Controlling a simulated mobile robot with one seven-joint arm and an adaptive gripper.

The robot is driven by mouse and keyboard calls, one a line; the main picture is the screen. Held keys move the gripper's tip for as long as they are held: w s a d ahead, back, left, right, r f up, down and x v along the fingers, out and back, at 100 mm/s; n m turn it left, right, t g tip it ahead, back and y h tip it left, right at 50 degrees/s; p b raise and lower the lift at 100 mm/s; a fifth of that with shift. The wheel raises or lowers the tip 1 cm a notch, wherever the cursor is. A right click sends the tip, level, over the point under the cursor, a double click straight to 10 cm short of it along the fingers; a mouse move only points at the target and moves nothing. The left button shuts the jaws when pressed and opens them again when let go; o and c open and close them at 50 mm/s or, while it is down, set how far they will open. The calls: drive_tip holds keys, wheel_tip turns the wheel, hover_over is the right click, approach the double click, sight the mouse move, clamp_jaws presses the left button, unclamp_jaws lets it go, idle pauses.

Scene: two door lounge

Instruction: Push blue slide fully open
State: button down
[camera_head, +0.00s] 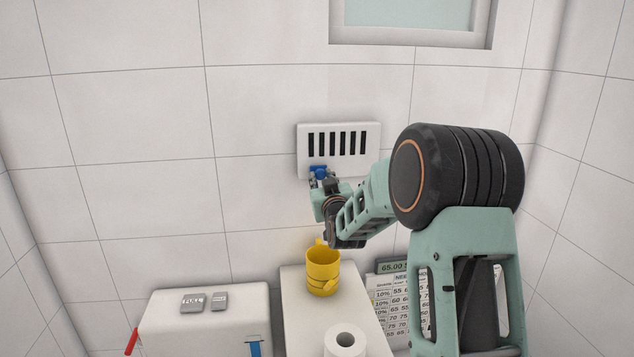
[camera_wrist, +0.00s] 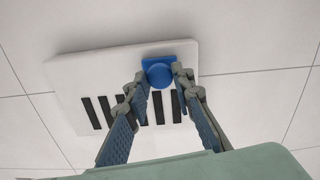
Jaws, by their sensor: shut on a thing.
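The blue slide (camera_head: 318,170) sits at the lower left part of a white vent plate (camera_head: 387,131) on the tiled wall. In the wrist view the blue slide (camera_wrist: 160,74) shows as a round knob on a square blue base near the edge of the vent plate (camera_wrist: 75,68). My gripper (camera_wrist: 160,82) is shut on the knob, with one finger on each side. In the head view my gripper (camera_head: 319,178) reaches up to the slide from below. Several dark vent slots show uncovered. The gripper partly hides the slide in the head view.
Below stands a white ledge (camera_head: 296,290) with a yellow mug (camera_head: 322,272) and a toilet roll (camera_head: 345,342). A white cistern (camera_head: 200,330) with two grey buttons is at left. A printed chart (camera_head: 393,300) is behind my arm. The wall around the vent is clear.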

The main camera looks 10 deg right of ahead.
drive_tip(key=d+b, duration=0.3)
drive_tip(key=d, duration=0.9)
drive_tip(key=shift+d+b, duration=0.2)
drive_tip(key=shift+b, duration=0.15)
drive_tip(key=c, duration=1.7)
unclamp_jaws()
drive_tip(key=shift+o, duration=0.2)
drive_tip(key=shift+s, duration=0.1)
drive_tip(key=s, duration=1.1)
drive_tip(key=shift+s, duration=0.4)
